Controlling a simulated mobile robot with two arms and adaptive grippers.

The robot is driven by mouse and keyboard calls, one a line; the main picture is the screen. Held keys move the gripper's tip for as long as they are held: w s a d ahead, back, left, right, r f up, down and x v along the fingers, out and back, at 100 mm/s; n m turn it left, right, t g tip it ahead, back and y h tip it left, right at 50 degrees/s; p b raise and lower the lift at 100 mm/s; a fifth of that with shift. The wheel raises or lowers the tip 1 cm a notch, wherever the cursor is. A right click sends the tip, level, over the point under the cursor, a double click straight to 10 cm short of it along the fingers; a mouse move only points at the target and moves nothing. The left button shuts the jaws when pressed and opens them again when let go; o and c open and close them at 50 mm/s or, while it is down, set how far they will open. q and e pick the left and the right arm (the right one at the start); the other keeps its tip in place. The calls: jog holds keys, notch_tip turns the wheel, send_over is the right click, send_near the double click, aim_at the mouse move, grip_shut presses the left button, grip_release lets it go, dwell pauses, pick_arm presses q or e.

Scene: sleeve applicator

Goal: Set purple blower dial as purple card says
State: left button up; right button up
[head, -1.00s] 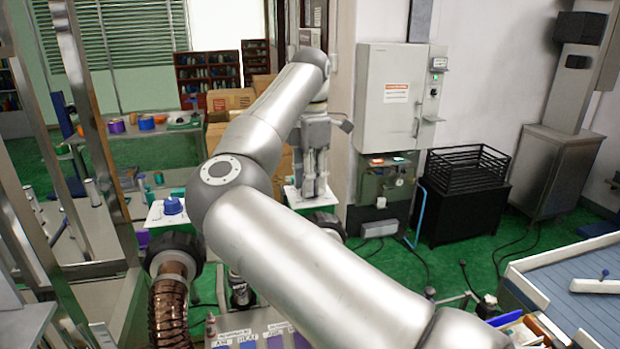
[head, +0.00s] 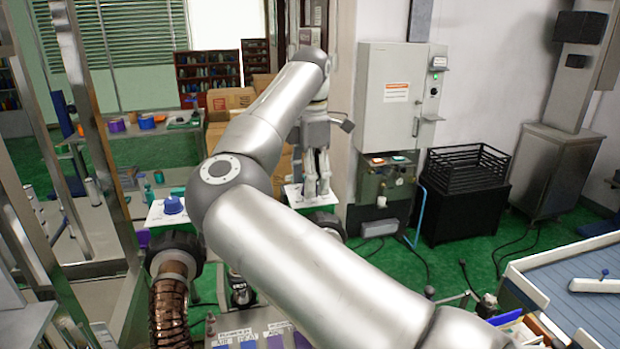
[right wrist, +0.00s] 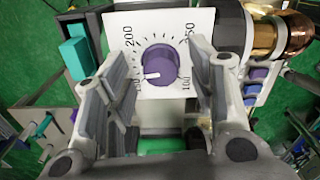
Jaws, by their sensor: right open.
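The purple dial (right wrist: 160,65) sits on a white scale plate (right wrist: 119,26) in the right wrist view. Its white mark points to the lower left, near a number partly hidden by a finger. In the head view my right gripper (head: 318,188) points down at the white plate (head: 294,192), hiding the dial. Cards with blue and purple patches (head: 275,341) are cut off at the bottom edge; their text is unclear.
A blue dial (head: 172,204) on another white plate stands left of my arm. A copper hose (head: 170,312) rises beside it, and its copper end shows in the right wrist view (right wrist: 292,32). A grey cabinet (head: 392,110) and black basket (head: 467,166) stand to the right.

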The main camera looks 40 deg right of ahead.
notch_tip(320, 180, up, 12)
dwell(0.6)
dwell(0.5)
